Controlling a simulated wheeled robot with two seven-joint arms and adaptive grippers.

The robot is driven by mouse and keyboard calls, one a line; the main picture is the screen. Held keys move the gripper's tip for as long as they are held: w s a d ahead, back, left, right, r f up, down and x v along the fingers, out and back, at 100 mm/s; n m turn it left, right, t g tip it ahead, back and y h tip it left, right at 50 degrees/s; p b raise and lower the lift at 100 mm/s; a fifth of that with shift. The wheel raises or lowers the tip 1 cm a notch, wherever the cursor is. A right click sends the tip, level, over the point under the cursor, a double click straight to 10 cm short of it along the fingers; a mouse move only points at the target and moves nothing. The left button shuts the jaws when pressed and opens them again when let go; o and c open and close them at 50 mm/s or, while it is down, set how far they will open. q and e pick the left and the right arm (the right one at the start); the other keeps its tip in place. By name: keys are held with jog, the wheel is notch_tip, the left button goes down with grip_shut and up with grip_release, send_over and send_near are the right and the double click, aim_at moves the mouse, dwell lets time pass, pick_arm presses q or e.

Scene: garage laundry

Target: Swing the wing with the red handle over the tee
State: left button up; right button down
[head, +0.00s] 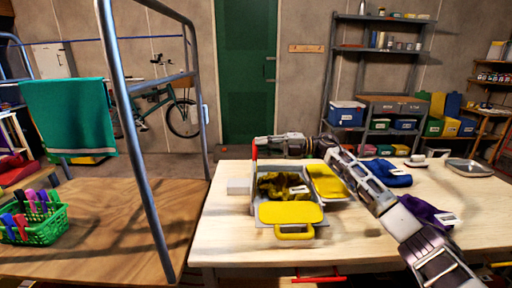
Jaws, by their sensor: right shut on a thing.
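The folding board lies on the pale wooden table, with a yellow wing (328,182) on its right and a yellow front flap (290,212) with a yellow loop handle. The crumpled-looking dark and yellow tee (283,186) lies in its middle. The wing with the red handle (254,150) appears upright and edge-on at the board's left side, red at its top. My right gripper (259,148) reaches across from the right, behind the tee, and is shut on the red handle; its fingers are small and partly hidden. My left gripper is out of view.
A white block (238,185) sits just left of the upright wing. Blue cloth (393,175), purple cloth (428,211) and a grey tray (467,167) lie to the right. A metal frame (137,150) and green basket (37,225) stand left. The table's front right is partly clear.

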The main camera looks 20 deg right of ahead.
jog(key=shift+y, duration=0.3)
jog(key=shift+s+d+f, duration=0.5)
jog(key=shift+d+f, duration=0.3)
jog(key=shift+d, duration=0.1)
jog(key=shift+s+d+f, duration=0.45)
jog(key=shift+d+f, duration=0.3)
jog(key=shift+d, duration=0.15)
jog(key=c, duration=1.7)
grip_release()
jog(key=shift+w+f, duration=0.1)
jog(key=shift+a, duration=0.1)
jog(key=v, duration=0.8)
jog(key=r+v, duration=0.1)
jog(key=v, duration=0.3)
jog(key=shift+d, duration=0.2)
